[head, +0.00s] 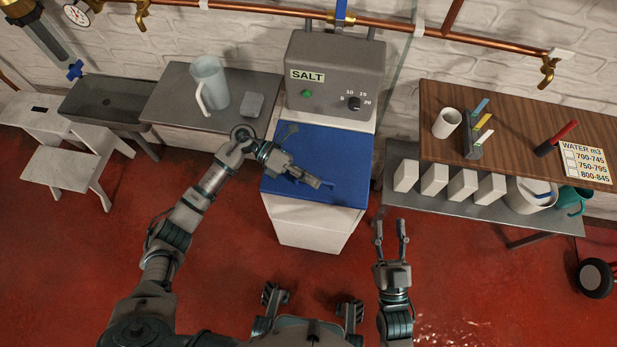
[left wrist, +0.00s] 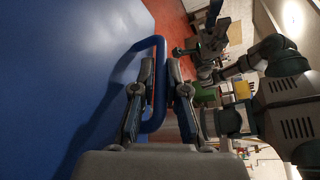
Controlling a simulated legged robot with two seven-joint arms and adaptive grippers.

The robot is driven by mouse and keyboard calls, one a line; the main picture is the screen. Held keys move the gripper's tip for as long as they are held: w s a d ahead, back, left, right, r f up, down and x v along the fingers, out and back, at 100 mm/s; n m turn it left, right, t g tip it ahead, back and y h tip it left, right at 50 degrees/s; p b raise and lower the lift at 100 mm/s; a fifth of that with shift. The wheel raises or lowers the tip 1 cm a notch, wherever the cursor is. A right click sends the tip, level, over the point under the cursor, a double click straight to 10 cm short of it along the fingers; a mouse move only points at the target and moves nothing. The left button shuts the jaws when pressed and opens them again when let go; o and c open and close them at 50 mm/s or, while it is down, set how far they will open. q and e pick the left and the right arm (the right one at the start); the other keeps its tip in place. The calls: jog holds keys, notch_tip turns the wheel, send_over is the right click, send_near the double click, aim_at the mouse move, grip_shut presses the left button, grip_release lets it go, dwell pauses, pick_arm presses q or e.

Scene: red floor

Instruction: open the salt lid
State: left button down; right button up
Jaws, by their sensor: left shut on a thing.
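The salt machine (head: 334,78) is a grey box with a SALT label, a green button and a dial, on a white cabinet (head: 309,224). Its blue lid (head: 335,150) lies flat and closed on top of the cabinet. My left gripper (head: 325,185) is over the front part of the lid. In the left wrist view, my left gripper (left wrist: 158,95) is shut on the blue lid handle (left wrist: 160,75), with a finger on each side of the bar. My right gripper (head: 391,228) is open and empty, to the right of the cabinet above the floor.
A grey table (head: 185,95) with a clear jug (head: 210,83) stands left of the cabinet. At right, a wooden shelf (head: 500,145) holds a white cup (head: 447,123) and markers, with white blocks below. Red floor (head: 230,270) is free in front.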

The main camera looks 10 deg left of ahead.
aim_at(317, 167)
pick_arm(q)
jog(key=shift+w+d+r, duration=0.15)
jog(key=shift+d+r, duration=0.2)
jog(key=shift+r, duration=0.35)
jog(key=shift+w+r+p, duration=0.1)
jog(key=shift+r+p, duration=0.2)
jog(key=r, duration=0.1)
jog(key=w+r+n, duration=0.1)
jog(key=r+n+g+p, duration=0.1)
jog(key=r, duration=0.1)
jog(key=shift+w+r+h, duration=0.1)
jog(key=shift+w+h, duration=0.25)
jog(key=shift+h, duration=0.05)
jog(key=w+r+n, duration=0.1)
jog(key=r, duration=0.1)
jog(key=w+r+n+g+h, duration=0.1)
jog(key=w+r+n, duration=0.1)
jog(key=shift+w+r+n, duration=0.2)
jog(key=shift+w+n, duration=0.1)
pick_arm(e)
jog(key=f+g, duration=0.3)
jog(key=shift+w+d+f+h, duration=0.25)
jog(key=shift+w+h, duration=0.15)
